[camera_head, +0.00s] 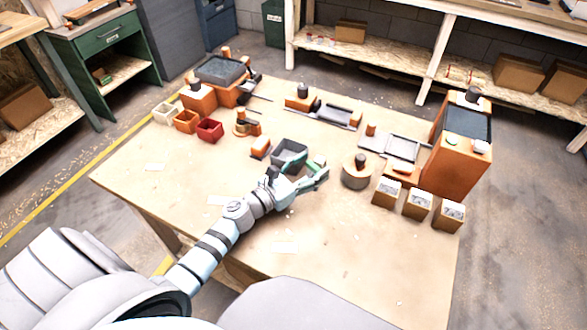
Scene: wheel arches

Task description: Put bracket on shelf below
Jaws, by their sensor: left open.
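My left arm reaches in from the lower left over the wooden table (330,265). Its gripper (312,172) is open, with greenish fingers, and nothing shows between them. It is just in front of a grey open bin (289,150) and left of a round orange-and-grey part (356,172). A small orange piece (260,147) lies left of the bin. I cannot tell which piece is the bracket. A shelf below this tabletop is not clearly visible. My right gripper is not in view.
White, orange and red bins (209,130) stand at the left. A tall orange block (457,150) stands at the right, with several gauge boxes (418,204) before it. The table front is mostly clear. A white bench (390,55) with a lower shelf is behind.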

